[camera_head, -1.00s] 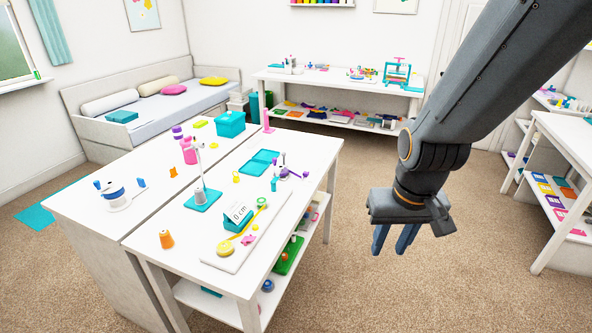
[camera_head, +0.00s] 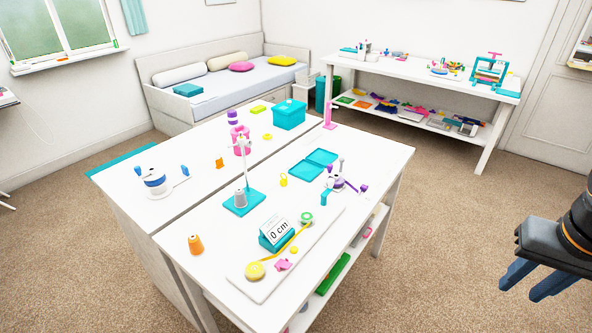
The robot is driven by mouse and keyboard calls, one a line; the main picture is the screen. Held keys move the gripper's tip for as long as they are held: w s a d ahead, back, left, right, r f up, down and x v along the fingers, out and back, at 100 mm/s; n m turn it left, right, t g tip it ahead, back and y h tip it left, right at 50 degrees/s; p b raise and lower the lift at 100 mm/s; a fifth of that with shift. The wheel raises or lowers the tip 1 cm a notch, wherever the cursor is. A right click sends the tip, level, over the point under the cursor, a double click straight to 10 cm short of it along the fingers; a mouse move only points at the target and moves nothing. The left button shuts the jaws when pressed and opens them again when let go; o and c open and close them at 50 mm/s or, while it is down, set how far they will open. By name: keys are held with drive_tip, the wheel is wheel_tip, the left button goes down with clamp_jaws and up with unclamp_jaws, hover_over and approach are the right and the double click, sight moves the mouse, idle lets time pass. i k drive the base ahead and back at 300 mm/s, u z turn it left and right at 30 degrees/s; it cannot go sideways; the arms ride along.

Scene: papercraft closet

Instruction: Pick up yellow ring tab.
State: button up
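A small yellow piece (camera_head: 283,180) with a ring-like loop lies on the white worktable (camera_head: 375,165), left of an open teal case (camera_head: 314,163). A second small yellow ring-shaped piece (camera_head: 267,136) lies farther back, beside the pink spool stand. Both are too small to tell which is the ring tab. My gripper (camera_head: 520,293) hangs at the lower right over the carpet, well off the table's right side. Its two blue fingers are apart with nothing visible between them.
A thread stand (camera_head: 242,203), an orange spool (camera_head: 195,245) and a measuring board (camera_head: 266,290) with a "0 cm" sign crowd the table. A long shelf table (camera_head: 440,75) stands at the back. Carpet (camera_head: 440,230) is clear right of the worktable.

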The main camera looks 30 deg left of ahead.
sight(284, 181)
drive_tip(key=i, duration=2)
drive_tip(key=u, duration=3.05)
drive_tip(key=i, duration=0.5)
drive_tip(key=u, duration=0.05)
